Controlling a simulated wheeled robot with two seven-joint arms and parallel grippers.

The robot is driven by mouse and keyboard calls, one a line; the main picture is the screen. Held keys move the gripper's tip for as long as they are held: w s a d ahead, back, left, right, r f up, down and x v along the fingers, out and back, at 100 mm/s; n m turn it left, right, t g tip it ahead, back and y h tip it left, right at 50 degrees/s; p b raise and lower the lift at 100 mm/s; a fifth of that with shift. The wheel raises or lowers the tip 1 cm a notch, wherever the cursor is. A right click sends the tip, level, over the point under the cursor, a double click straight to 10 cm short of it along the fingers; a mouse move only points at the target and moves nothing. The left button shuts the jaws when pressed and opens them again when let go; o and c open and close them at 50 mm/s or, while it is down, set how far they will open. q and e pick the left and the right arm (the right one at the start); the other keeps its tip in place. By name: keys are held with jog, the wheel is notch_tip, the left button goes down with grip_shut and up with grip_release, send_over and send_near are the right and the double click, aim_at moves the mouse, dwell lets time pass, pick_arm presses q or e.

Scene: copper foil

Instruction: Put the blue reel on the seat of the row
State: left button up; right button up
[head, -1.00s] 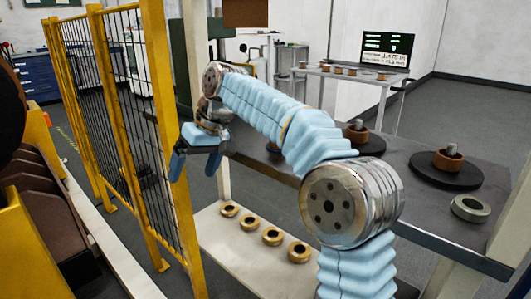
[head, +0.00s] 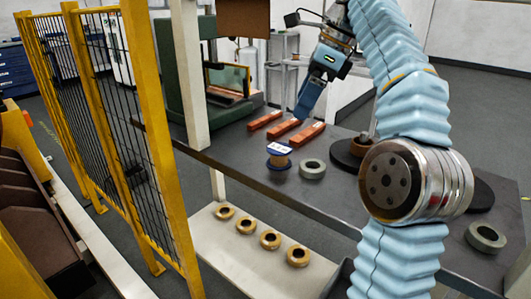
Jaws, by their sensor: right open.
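The blue reel (head: 279,160), with blue flanges, a tan copper winding and a pale label on top, stands upright on the dark bench near its front edge. A grey-green ring (head: 312,169) lies flat just right of it. Black round discs (head: 346,157) stand further right; the nearer-left one carries a copper roll with a grey post, partly hidden by my right arm. I cannot tell which spot is the seat of the row. My right gripper (head: 303,114) is open and empty, fingers pointing down above the bench, behind the reel. My left gripper is out of view.
Several reddish bars (head: 283,129) lie on the bench behind the reel. Another ring (head: 486,238) lies at the right. Several brass rings (head: 270,239) sit on the lower shelf (head: 222,258). A yellow mesh fence (head: 150,130) stands left.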

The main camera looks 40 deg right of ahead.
aim_at(283, 148)
jog(key=b+x, duration=0.2)
jog(key=x, duration=0.6)
jog(key=shift+f, duration=0.3)
jog(key=x, duration=0.1)
jog(key=b+x, duration=0.1)
jog(key=x, duration=0.1)
jog(key=b+x, duration=0.1)
jog(key=shift+s+d+f, duration=0.1)
jog(key=shift+s+f, duration=0.1)
jog(key=shift+f, duration=0.15)
jog(key=shift+w+f, duration=0.1)
jog(key=shift+f, duration=0.15)
jog(key=shift+c, duration=0.5)
jog(key=c, duration=1)
